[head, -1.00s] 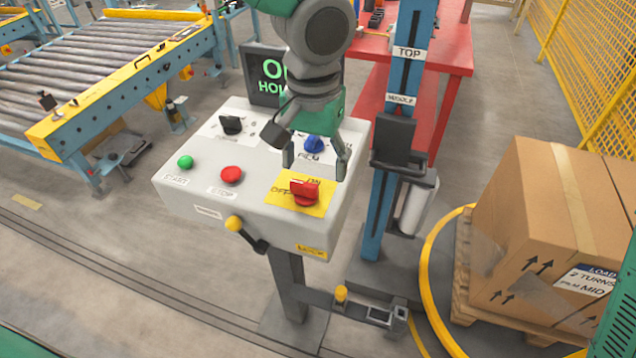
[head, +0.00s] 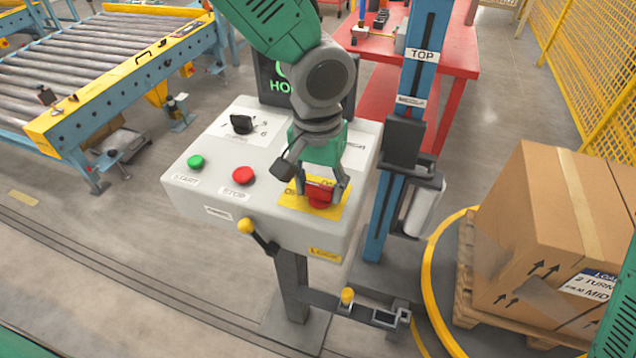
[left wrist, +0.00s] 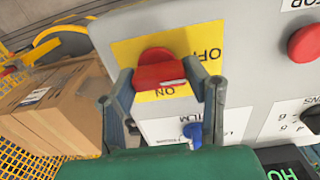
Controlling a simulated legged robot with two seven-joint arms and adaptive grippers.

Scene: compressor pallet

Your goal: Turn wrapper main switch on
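The red main switch (head: 319,196) sits on a yellow plate (head: 290,198) at the right front of the grey control box (head: 215,187). It also shows in the left wrist view as a red knob (left wrist: 158,70), with OFF to its right and ON just below. Its bar lies across that picture; I cannot tell its setting for sure. My left gripper (head: 323,198) is over the switch, pointing down, its fingers apart on either side of the knob. In the left wrist view the fingers (left wrist: 167,82) straddle it, with a gap on the right. My right gripper is not in view.
The green START button (head: 195,161), red STOP button (head: 243,175) and black dial (head: 241,124) share the panel. A blue FILM knob (left wrist: 193,132) is close to the fingers. A blue mast (head: 408,100) stands right of the box. A carton (head: 520,235) is farther right.

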